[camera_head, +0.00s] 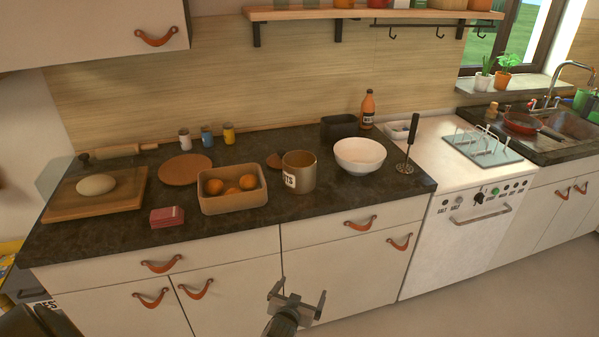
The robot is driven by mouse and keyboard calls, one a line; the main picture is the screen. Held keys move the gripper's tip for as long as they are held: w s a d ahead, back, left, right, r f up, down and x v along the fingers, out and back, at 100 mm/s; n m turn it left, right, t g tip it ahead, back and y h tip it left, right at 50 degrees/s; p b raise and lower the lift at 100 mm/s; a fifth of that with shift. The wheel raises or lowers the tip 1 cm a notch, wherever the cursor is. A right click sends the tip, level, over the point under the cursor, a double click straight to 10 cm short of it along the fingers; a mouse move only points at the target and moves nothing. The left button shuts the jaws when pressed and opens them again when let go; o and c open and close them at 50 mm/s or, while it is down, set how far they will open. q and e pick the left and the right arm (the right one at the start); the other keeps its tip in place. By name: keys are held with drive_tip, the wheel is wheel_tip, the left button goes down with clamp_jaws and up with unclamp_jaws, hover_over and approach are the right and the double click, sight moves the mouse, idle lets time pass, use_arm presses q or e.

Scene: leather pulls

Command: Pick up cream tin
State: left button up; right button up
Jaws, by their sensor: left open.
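A small cream tin (184,138) stands upright at the back of the dark countertop, near the wall. It is the leftmost of three small tins in a row, with a blue tin (207,136) and a yellow tin (229,134) to its right. My left gripper (298,296) is at the bottom middle, in front of the lower cabinets and below the counter edge. Its two fingers are apart, with nothing between them. It is far from the cream tin. My right gripper is not in view.
In front of the tins lie a round brown board (185,167) and a bin of oranges (233,204). A canister (299,172) and a white bowl (360,156) stand to the right. A dough board (120,197), rolling pin (122,151) and pink box (167,217) are left.

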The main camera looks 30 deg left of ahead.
use_arm(q)
drive_tip(key=w+a+r+n+t+y, duration=0.1)
drive_tip(key=w+a+r, duration=0.1)
drive_tip(key=r, duration=0.6)
drive_tip(key=w+a+r+n+t+y, duration=0.1)
drive_tip(key=w+a+r, duration=0.2)
drive_tip(key=r, duration=0.5)
drive_tip(key=w+a+r+n+t+y, duration=0.1)
drive_tip(key=w+a+r+t+y, duration=0.1)
drive_tip(key=r, duration=0.6)
drive_tip(key=shift+w+a+r+p, duration=0.25)
drive_tip(key=shift+w+a+p, duration=0.25)
drive_tip(key=shift+a, duration=0.3)
drive_tip(key=shift+w, duration=0.1)
